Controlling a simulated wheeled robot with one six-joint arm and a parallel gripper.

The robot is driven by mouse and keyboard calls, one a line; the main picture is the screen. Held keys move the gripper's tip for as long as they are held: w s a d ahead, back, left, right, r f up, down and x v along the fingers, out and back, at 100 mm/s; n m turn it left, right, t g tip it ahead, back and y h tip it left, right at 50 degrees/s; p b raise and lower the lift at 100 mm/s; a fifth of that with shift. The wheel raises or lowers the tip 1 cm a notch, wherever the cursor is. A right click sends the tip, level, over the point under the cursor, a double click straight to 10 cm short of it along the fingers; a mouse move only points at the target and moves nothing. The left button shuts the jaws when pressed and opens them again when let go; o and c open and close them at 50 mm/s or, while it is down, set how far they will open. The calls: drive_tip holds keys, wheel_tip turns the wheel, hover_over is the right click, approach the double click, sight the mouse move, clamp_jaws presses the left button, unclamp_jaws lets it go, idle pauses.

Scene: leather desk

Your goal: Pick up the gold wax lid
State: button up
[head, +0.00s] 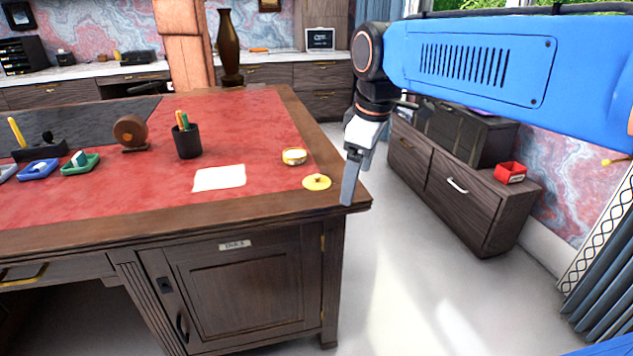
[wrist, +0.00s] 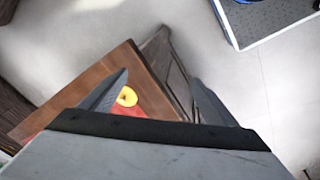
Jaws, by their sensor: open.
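The gold wax lid (head: 317,182) is a flat, yellow-gold disc with a small knob. It lies on the red leather desk top near the right front corner. It also shows in the wrist view (wrist: 127,97), beside the left finger. My gripper (head: 350,197) points down at the desk's right edge, to the right of the lid and apart from it. In the wrist view my gripper (wrist: 160,80) has its two fingers spread wide with nothing between them that it holds. In the head view the fingers overlap.
A round gold tin (head: 294,157) with a pale top sits just behind the lid. A white paper (head: 219,178) and a black pen cup (head: 187,141) stand further left on the desk (head: 200,227). A low cabinet (head: 460,190) bears a red box (head: 510,173). Open floor lies between.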

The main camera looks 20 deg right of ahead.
drive_tip(key=w+a+r+n+g, duration=0.1)
drive_tip(key=w+r+n, duration=0.35)
drive_tip(key=w, duration=0.35)
drive_tip(key=w+a+r+n+g, duration=0.1)
drive_tip(key=w+a+r+n, duration=0.1)
drive_tip(key=w+r+n, duration=0.5)
hover_over(317, 175)
drive_tip(key=shift+m+g, duration=0.25)
drive_tip(key=shift+g, duration=0.05)
drive_tip(key=f, duration=1.4)
drive_tip(key=shift+s+a+f, duration=0.1)
drive_tip(key=shift+s+a, duration=0.05)
drive_tip(key=shift+s, duration=0.05)
drive_tip(key=shift+w+f, duration=0.15)
drive_tip(key=shift+f, duration=2.8)
drive_tip(key=c, duration=1.1)
